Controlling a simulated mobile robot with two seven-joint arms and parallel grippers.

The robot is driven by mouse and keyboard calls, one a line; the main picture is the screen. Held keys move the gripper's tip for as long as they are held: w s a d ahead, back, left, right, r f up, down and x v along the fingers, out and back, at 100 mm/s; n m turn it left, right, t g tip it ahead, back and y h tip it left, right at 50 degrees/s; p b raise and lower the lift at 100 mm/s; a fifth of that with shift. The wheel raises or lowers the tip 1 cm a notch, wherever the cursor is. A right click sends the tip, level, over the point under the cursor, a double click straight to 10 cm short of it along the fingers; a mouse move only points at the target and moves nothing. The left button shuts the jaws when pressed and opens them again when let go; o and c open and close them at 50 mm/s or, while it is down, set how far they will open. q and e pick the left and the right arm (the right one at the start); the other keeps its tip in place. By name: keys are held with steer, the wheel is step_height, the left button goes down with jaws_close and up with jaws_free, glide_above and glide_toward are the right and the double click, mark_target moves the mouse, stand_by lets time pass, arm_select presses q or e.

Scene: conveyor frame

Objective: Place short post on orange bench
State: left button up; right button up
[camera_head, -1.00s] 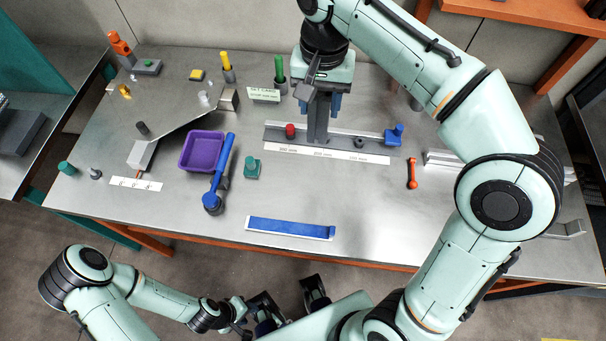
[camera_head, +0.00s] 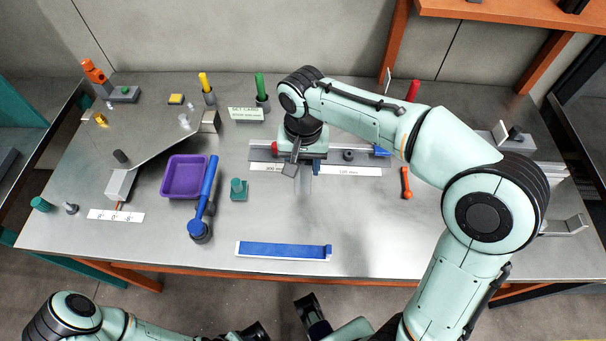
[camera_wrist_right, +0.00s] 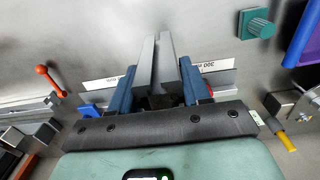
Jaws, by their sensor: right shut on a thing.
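My right gripper (camera_head: 305,169) is shut on a grey short post (camera_wrist_right: 168,70), above the ruled strip at the middle of the metal worktable. In the right wrist view the post shows as two light grey faces between the blue fingers and points away from the gripper. An orange bench (camera_head: 505,11) stands at the upper right, beyond the worktable.
On the worktable (camera_head: 400,245) are a purple tray (camera_head: 167,192), a blue-handled tool (camera_head: 208,185), a teal block (camera_head: 238,190), a red-orange lever (camera_head: 405,184) and a blue strip (camera_head: 283,250). A red cylinder (camera_head: 413,90) stands upright at the back right. The front right of the table is clear.

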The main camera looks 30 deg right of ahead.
mark_target(303, 175)
steer(key=shift+f+b, duration=0.4)
steer(key=shift+f, duration=1.7)
steer(key=shift+f, duration=0.1)
steer(key=o, duration=1.2)
step_height(303, 175, up, 12)
steer(key=p, duration=0.2)
steer(key=shift+p, duration=0.3)
